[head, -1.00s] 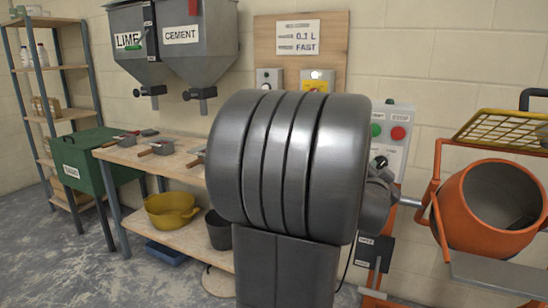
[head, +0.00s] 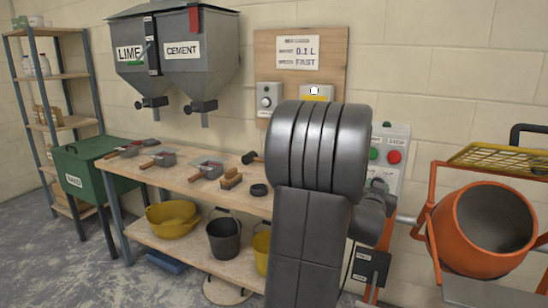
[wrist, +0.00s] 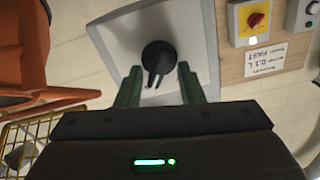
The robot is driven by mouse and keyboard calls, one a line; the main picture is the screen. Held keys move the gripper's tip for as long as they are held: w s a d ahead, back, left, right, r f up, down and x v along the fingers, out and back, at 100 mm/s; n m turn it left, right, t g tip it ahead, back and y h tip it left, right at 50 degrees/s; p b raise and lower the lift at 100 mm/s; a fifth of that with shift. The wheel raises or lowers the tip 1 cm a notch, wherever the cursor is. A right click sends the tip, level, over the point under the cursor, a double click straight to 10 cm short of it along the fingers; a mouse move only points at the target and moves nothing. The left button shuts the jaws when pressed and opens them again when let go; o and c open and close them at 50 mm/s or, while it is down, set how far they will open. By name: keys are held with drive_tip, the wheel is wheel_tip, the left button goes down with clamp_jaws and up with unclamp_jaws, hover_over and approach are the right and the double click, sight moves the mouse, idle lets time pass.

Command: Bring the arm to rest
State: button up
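My arm (head: 318,150) rises in the middle of the head view and hides my gripper there. In the wrist view my gripper (wrist: 158,85) shows two green fingers standing apart with nothing held between them. A black knob (wrist: 158,56) on a pale grey panel (wrist: 185,35) appears between and beyond the fingertips. I cannot tell whether the fingers touch it. In the head view the grey panel (head: 402,133) carries a green button and a red button (head: 394,157), partly behind my arm.
An orange mixer (head: 470,232) with a yellow grate (head: 495,158) stands right of the panel. A bench (head: 180,180) with scoops and a brush (head: 231,178) lies left, buckets (head: 223,238) below. Hoppers (head: 185,50) and a switch board (head: 335,50) hang on the wall.

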drive_tip(key=n+p, duration=0.3)
drive_tip(key=p, duration=0.1)
drive_tip(key=shift+a, duration=0.1)
idle(0.3)
drive_tip(key=shift+a+n, duration=0.15)
drive_tip(key=shift+n, duration=0.15)
